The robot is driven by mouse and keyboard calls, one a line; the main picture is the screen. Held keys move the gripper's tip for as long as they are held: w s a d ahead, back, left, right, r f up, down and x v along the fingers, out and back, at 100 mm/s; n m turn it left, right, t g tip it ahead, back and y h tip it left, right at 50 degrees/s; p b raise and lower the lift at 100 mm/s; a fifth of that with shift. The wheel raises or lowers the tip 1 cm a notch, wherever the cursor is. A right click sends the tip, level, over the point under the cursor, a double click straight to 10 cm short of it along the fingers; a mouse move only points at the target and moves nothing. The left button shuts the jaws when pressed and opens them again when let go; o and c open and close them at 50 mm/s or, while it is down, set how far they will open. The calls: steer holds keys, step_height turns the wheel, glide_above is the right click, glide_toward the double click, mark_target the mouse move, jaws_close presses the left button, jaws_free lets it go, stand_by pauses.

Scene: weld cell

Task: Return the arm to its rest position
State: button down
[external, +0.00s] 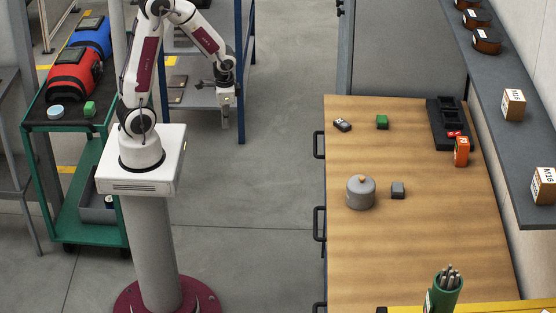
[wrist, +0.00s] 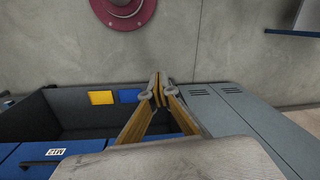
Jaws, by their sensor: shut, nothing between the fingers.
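My arm rises from a white box on a grey column, bends over at the top and reaches to the right. My gripper (external: 225,122) hangs at its end, pointing down, in front of a blue-framed rack (external: 240,70) and left of the wooden workbench. In the wrist view, the fingers of my gripper (wrist: 158,84) meet at their tips, shut with nothing between them. The external view shows nothing hanging from the gripper.
The wooden workbench (external: 420,235) holds a grey pot (external: 360,192), small blocks and a black tray (external: 444,126). A green cart (external: 82,220) stands left of my column. Clear floor (external: 275,170) lies between column and bench. The wrist view shows grey lockers (wrist: 240,125).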

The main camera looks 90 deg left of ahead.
steer(key=s+d+r+m+t, duration=0.1)
steer(key=s+d+r+t, duration=0.1)
steer(key=d+r, duration=0.6)
steer(key=s+d+r+m+t+h, duration=0.1)
steer(key=d+r+t, duration=0.3)
steer(key=d+r, duration=0.5)
steer(key=shift+d+v, duration=0.2)
steer(key=shift+v, duration=1.6)
